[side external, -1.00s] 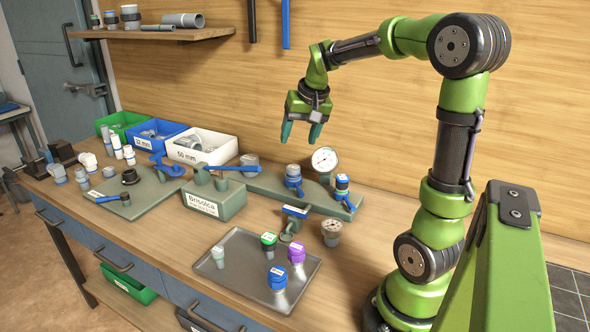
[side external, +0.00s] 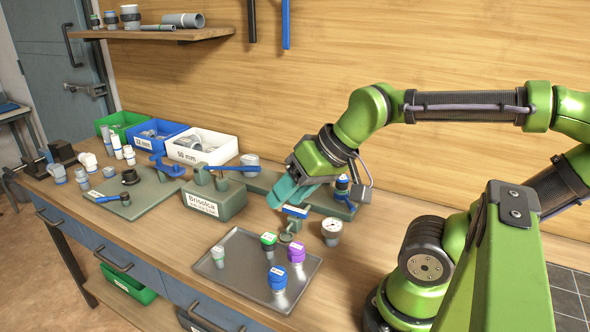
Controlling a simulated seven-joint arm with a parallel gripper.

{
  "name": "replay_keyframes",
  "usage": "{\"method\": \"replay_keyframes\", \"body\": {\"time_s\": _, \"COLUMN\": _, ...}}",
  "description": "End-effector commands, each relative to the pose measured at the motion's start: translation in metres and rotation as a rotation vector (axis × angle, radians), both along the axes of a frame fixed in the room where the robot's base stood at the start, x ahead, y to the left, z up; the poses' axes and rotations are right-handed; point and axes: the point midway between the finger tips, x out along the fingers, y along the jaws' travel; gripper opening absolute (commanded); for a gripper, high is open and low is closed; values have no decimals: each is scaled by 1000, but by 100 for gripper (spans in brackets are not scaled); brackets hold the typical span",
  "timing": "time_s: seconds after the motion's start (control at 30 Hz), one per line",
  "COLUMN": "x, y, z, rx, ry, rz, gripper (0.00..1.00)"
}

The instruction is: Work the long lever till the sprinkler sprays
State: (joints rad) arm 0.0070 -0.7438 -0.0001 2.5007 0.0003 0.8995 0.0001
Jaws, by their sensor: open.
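A long blue lever (side external: 234,168) lies nearly level across the top of a green-grey block (side external: 216,203) labelled "Brisolca", its free end pointing right. My gripper (side external: 278,198) is low over the bench, right of the block, with its teal fingers slanting down to the left. It is open, and nothing shows held in it. The fingers overlap from this side. The fingertips look apart from the lever's end, though depth is hard to judge. A blue fitting (side external: 165,165) stands on the left plate; I cannot tell whether it is the sprinkler. No spray is visible.
A short blue-handled valve (side external: 295,211) stands just below my fingers, and a small gauge (side external: 331,228) stands to the right. A metal tray (side external: 228,272) with several capped fittings lies in front. Green, blue and white bins (side external: 205,157) line the back left.

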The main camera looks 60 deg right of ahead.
Motion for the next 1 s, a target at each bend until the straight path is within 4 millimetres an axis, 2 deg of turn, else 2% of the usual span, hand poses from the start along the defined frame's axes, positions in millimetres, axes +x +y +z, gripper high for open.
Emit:
{"method": "replay_keyframes", "body": {"time_s": 0.03, "x": 1, "y": -2, "z": -5, "rx": 0, "ry": 19, "rz": -10, "gripper": 38}}
{"method": "replay_keyframes", "body": {"time_s": 0.17, "x": 18, "y": -13, "z": -6, "rx": -2, "ry": 63, "rz": -46, "gripper": 18}}
{"method": "replay_keyframes", "body": {"time_s": 0.3, "x": 53, "y": -35, "z": 8, "rx": -27, "ry": 120, "rz": -77, "gripper": 0}}
{"method": "replay_keyframes", "body": {"time_s": 0.47, "x": 98, "y": -69, "z": 24, "rx": -84, "ry": 192, "rz": -58, "gripper": 0}}
{"method": "replay_keyframes", "body": {"time_s": 0.7, "x": 159, "y": -129, "z": 40, "rx": -176, "ry": 307, "rz": 23, "gripper": 0}}
{"method": "replay_keyframes", "body": {"time_s": 0.9, "x": 194, "y": -172, "z": 50, "rx": -243, "ry": 379, "rz": 121, "gripper": 0}}
{"method": "replay_keyframes", "body": {"time_s": 1.0, "x": 203, "y": -185, "z": 59, "rx": -271, "ry": 396, "rz": 176, "gripper": 0}}
